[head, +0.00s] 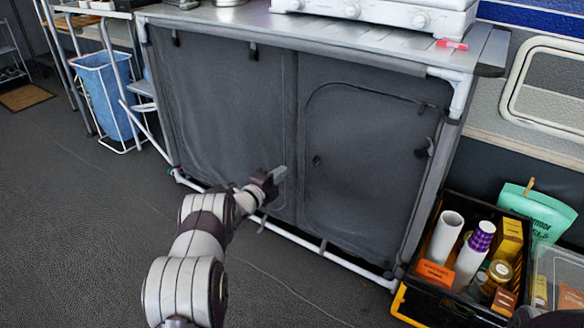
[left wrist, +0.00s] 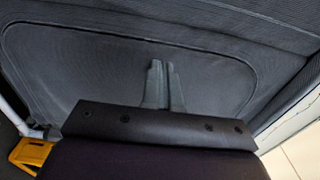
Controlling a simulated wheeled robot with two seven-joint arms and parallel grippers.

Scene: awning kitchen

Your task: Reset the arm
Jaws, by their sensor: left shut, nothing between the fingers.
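My left arm reaches in from the bottom of the head view. Its gripper (head: 279,173) is in front of the dark grey fabric front of the camp kitchen cabinet (head: 225,110), near the seam between its two panels. In the left wrist view the two fingers (left wrist: 163,68) are together and hold nothing. Behind them is the zip-outlined fabric panel (left wrist: 90,55). I cannot tell whether the fingertips touch the fabric. My right gripper is not in view.
A black crate (head: 408,303) with jars, cups and boxes stands at the lower right. A blue bin (head: 103,85) in a white frame is at the left. A white stove (head: 385,13) sits on the cabinet top. The grey floor at left is clear.

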